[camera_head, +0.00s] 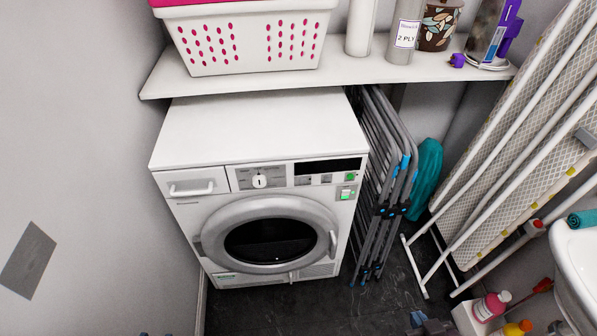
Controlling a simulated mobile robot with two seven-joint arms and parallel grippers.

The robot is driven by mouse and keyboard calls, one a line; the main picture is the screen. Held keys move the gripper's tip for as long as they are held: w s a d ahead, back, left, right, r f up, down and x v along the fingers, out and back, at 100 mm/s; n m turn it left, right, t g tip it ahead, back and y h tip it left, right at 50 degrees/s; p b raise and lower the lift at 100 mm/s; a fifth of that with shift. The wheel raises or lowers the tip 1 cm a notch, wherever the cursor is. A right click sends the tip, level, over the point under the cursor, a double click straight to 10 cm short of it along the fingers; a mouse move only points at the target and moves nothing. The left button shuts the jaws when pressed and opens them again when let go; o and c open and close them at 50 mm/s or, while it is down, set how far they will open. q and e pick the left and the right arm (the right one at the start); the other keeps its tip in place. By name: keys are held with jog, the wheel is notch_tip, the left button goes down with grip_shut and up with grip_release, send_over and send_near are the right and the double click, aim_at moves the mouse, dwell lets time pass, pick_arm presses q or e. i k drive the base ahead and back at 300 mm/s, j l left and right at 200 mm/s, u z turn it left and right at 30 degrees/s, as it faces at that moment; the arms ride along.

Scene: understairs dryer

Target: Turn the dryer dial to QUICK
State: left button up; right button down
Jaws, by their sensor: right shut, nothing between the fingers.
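The white dryer (180,232) stands against the left wall under a shelf. Its round white dial (260,181) sits on the control panel, left of the dark display (327,167). The dial's mark looks roughly upright; the labels around it are too small to read. My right gripper (430,323) is at the bottom edge, right of the dryer and well apart from the dial; it is shut and empty. Only small tips of what appears to be my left gripper (156,334) show at the bottom left edge, so its state is unclear.
The shelf (250,82) overhangs the dryer's back and bears a white basket (250,40) and bottles. A folded drying rack (385,190) and ironing board (520,130) stand right. Bottles (491,306) and a basin (578,260) are lower right. The space before the dial is clear.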

aim_at(259, 180)
jog(key=i+l+u, duration=0.1)
jog(key=l+u, duration=0.15)
jog(key=u, duration=0.15)
jog(key=i+l+u, duration=0.1)
jog(key=l+u, duration=0.5)
jog(key=u, duration=0.2)
